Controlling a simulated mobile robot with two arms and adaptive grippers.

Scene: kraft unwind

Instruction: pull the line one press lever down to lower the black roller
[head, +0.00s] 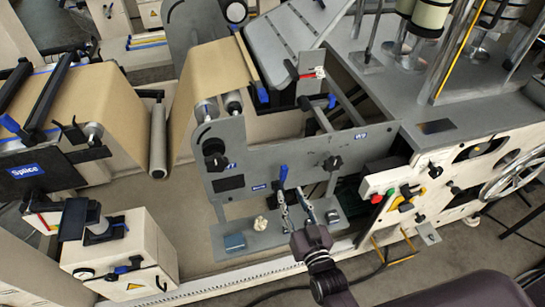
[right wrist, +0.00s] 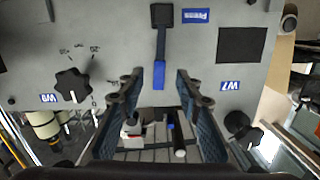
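The press lever (head: 283,174) has a blue handle and stands up on the grey side panel; the handle tip also shows in the right wrist view (right wrist: 158,76), beside a blue "Press" label (right wrist: 196,16). That view shows the panel upside down. My right gripper (head: 293,194) is open in front of the panel. In the right wrist view its fingertips (right wrist: 160,80) lie on either side of the blue handle, with gaps on both sides. Two rollers, one dark (head: 233,102), sit behind the panel; I cannot tell which is the black roller. My left gripper is not in view.
A black W8 knob (right wrist: 72,85) and a W7 knob (right wrist: 248,135) flank the lever on the panel. A grey shelf (head: 325,215) juts out below it. Brown paper web (head: 205,75) runs behind. A control panel with coloured buttons (head: 400,195) stands right.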

